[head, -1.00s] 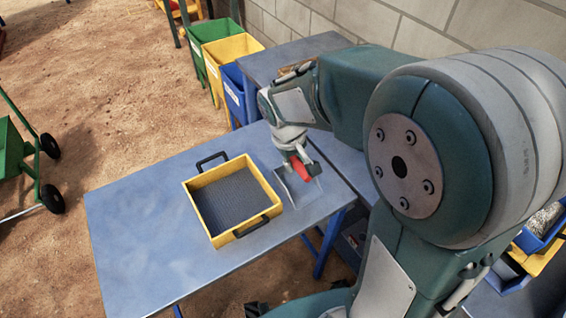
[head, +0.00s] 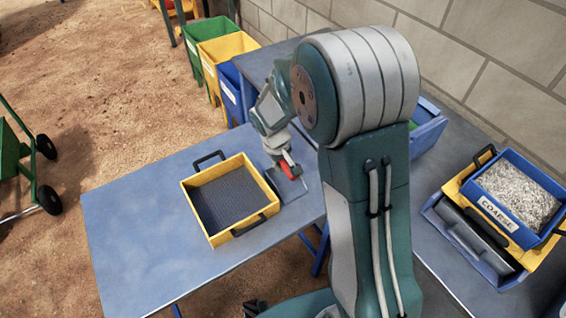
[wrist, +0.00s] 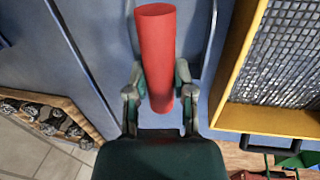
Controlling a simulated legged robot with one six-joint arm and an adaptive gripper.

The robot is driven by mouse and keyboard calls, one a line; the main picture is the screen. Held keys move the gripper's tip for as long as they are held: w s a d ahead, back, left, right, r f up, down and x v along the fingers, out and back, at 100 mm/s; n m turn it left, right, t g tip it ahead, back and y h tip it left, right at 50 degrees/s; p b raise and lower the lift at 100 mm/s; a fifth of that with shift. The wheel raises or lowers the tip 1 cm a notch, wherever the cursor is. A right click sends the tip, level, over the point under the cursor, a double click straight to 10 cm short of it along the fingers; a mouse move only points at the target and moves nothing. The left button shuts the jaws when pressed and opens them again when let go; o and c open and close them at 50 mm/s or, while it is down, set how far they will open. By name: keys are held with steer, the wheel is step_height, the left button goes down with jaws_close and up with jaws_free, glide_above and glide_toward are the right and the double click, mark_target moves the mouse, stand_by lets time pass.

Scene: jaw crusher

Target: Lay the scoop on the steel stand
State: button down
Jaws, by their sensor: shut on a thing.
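The scoop has a red handle (head: 290,169) and a flat grey metal pan (head: 291,187). My gripper (head: 284,163) is shut on the handle, and the pan is over the right end of the blue-grey table, just right of the yellow sieve tray. I cannot tell whether the pan touches the tabletop. In the wrist view, the red handle (wrist: 156,50) stands between the two fingers of my gripper (wrist: 160,98), with part of the pan's edge behind it. I cannot pick out a separate steel stand; my arm hides part of the benches.
The yellow tray (head: 187,203) with dark mesh and black handles is close left of the scoop. The table's left part (head: 130,220) is clear. Green, yellow and blue bins (head: 229,48) stand behind. A bin labelled COARSE (head: 497,215) is at right. A box of stones (wrist: 72,108) shows in the wrist view.

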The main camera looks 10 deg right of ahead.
steer(key=shift+c, duration=2.4)
jaws_free()
step_height(320, 180, up, 11)
steer(key=a, duration=0.2)
steer(key=s+d+r+m+t, duration=0.1)
steer(key=s+r, duration=0.3)
steer(key=s, duration=0.3)
steer(key=s+d+r+m+t+y, duration=0.1)
steer(key=s+r+t, duration=0.1)
steer(key=s, duration=0.5)
steer(key=s+d+r+m+t+y, duration=0.1)
steer(key=s+d+r+t, duration=0.1)
steer(key=s+r, duration=0.3)
steer(key=shift+s+r+m, duration=0.3)
steer(key=shift+s, duration=1.15)
